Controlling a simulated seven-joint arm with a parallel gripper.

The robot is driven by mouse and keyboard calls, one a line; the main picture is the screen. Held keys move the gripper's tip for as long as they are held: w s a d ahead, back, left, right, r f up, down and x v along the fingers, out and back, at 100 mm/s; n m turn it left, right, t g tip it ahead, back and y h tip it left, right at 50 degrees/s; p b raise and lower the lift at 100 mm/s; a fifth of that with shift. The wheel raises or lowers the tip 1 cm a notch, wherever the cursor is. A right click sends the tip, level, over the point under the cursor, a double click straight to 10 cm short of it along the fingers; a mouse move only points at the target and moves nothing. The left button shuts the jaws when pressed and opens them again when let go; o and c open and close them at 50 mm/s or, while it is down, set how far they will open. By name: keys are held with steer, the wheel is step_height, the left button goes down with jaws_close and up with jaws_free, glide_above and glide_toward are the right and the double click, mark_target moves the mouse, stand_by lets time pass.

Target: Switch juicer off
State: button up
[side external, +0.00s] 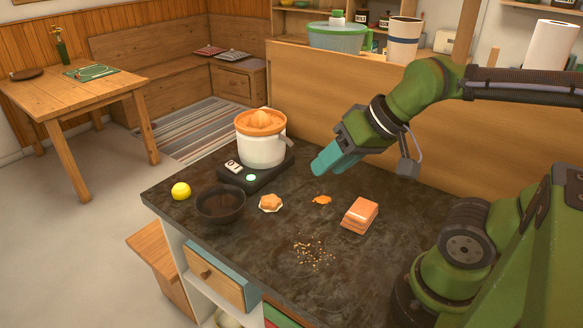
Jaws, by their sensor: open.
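The juicer (262,147) stands near the back left of the dark counter, with a white body and an orange cone top. Its black base (264,180) carries a white rocker switch (233,167) marked with 0 and 1 on the front left, and a lit green light (251,178) beside it. My gripper (322,166) has teal fingers and is to the right of the juicer, above the counter and apart from it. It points left and down, and nothing shows in it. The gap between the fingers is hard to see from this side.
A dark bowl (221,204) and a lemon (181,191) lie in front of the juicer. A small orange piece on white (271,203), an orange scrap (321,200), a stacked orange block (360,215) and scattered crumbs (313,252) lie on the counter (270,262). A wooden panel (340,100) stands behind.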

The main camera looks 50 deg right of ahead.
steer(key=shift+c, duration=1.3)
steer(key=shift+w+f, duration=0.1)
steer(key=shift+f, duration=0.3)
steer(key=shift+c, duration=1.3)
steer(key=shift+w+d+f+g, duration=0.15)
steer(key=shift+w+f+g, duration=0.1)
steer(key=shift+w, duration=0.25)
steer(key=shift+w+d+f+g, duration=0.1)
steer(key=shift+w+g, duration=0.15)
steer(key=shift+w, duration=0.25)
jaws_close()
steer(key=w+d+f+n+g, duration=0.1)
steer(key=w+d+n, duration=0.2)
steer(key=w+n, duration=0.4)
steer(key=w+d+f+n+g+h, duration=0.1)
steer(key=w+d+n, duration=0.2)
steer(key=w+n, duration=0.4)
steer(key=w+d+f+n+g+h, duration=0.1)
steer(key=w+n, duration=0.7)
steer(key=w, duration=1.2)
steer(key=shift+d+f+g, duration=0.4)
steer(key=shift+d+g, duration=0.1)
steer(key=shift+d, duration=0.7)
